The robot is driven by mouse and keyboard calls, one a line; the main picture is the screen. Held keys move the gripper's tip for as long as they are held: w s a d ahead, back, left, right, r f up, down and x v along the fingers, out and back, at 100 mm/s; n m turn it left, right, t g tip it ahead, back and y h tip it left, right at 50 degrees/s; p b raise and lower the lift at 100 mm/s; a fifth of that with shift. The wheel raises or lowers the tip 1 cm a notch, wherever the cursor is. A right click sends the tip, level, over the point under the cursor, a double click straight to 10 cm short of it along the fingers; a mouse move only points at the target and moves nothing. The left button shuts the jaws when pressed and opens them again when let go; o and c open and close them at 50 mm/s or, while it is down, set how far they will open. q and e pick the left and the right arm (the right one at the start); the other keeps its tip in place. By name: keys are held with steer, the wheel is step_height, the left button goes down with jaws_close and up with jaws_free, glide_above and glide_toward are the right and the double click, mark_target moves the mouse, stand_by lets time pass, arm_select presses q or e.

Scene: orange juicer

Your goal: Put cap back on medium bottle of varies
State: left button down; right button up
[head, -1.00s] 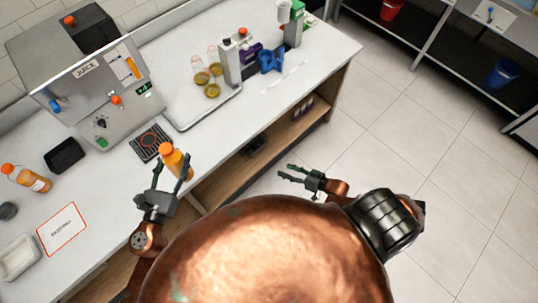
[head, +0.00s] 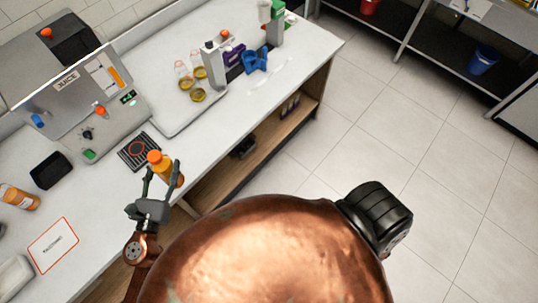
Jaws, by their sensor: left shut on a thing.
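The orange bottle (head: 163,172) stands at the front edge of the white counter, beside the black square pad. An orange cap (head: 154,156) shows at its top; I cannot tell how firmly it sits. My left gripper (head: 163,173) is at the bottle, one finger on each side, shut on it. The lower part of the bottle is partly hidden by the fingers. A second orange bottle (head: 20,197) is at the left edge of the picture. My right gripper is out of view.
The juicer machine (head: 85,100) stands at the back left, with a tray (head: 170,128) beside it. Several glass containers (head: 198,95) stand on the tray. A black box (head: 50,170) and a framed label card (head: 53,245) are to the left. Floor lies open to the right.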

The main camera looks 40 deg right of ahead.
arm_select(q)
steer(key=shift+r, duration=0.2)
steer(key=s+a+n+t+y, duration=0.2)
steer(key=s+a+n+y, duration=0.1)
steer(key=a, duration=0.4)
steer(key=s+a+f+n+t+y, duration=0.1)
steer(key=s+a+n+t+y, duration=0.1)
steer(key=a+n+y, duration=0.3)
steer(key=s+a+y, duration=0.1)
steer(key=a+y, duration=0.2)
steer(key=shift+s+a+f+y, duration=0.15)
steer(key=shift+s+a+y, duration=0.15)
steer(key=shift+s, duration=0.05)
